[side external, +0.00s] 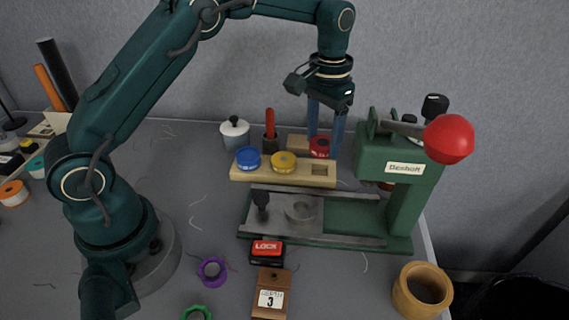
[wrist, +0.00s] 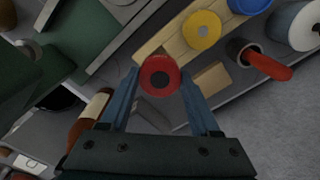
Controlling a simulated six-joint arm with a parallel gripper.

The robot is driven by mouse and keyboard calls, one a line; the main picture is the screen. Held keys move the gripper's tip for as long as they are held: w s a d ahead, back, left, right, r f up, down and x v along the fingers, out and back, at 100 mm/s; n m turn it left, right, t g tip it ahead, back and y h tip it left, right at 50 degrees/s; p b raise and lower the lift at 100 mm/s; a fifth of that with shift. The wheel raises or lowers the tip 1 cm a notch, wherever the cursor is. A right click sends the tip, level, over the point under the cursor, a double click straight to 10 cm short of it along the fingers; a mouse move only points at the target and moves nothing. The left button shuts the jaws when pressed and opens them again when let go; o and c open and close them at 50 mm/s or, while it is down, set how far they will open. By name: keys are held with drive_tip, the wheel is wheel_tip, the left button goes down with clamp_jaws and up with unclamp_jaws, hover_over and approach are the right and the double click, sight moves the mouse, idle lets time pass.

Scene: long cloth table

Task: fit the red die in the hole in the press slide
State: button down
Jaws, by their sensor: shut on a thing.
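My gripper (side external: 323,142) points down behind the right part of the wooden die rack (side external: 300,175). It is shut on the red die (side external: 319,147), which is round with a dark centre. In the wrist view the red die (wrist: 160,76) sits between my two blue fingertips, beside the rack's end. In the side view the die appears above the rack, near its empty square socket. The press slide (side external: 275,212), a grey plate, lies in the green press (side external: 372,212) in front of the rack. The round hole (side external: 300,209) in the slide shows open and empty.
A blue die (side external: 248,158) and a yellow die (side external: 284,162) sit in the rack. The press column and red-knobbed lever (side external: 447,139) rise at the right.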

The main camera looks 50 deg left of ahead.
sight(320, 140)
wheel_tip(320, 140, up, 5)
drive_tip(key=shift+f, duration=0.2)
drive_tip(key=shift+w, duration=0.2)
drive_tip(key=shift+s+f, duration=0.1)
drive_tip(key=shift+f, duration=0.15)
drive_tip(key=shift+s+d+f, duration=0.9)
drive_tip(key=shift+s+d, duration=0.1)
drive_tip(key=shift+s, duration=0.75)
drive_tip(key=shift+s+d+f, duration=0.95)
drive_tip(key=shift+s+d, duration=0.05)
drive_tip(key=shift+s, duration=0.7)
drive_tip(key=shift+s+d+f, duration=0.9)
drive_tip(key=shift+s+d, duration=0.1)
drive_tip(key=shift+s, duration=0.75)
drive_tip(key=shift+f, duration=0.95)
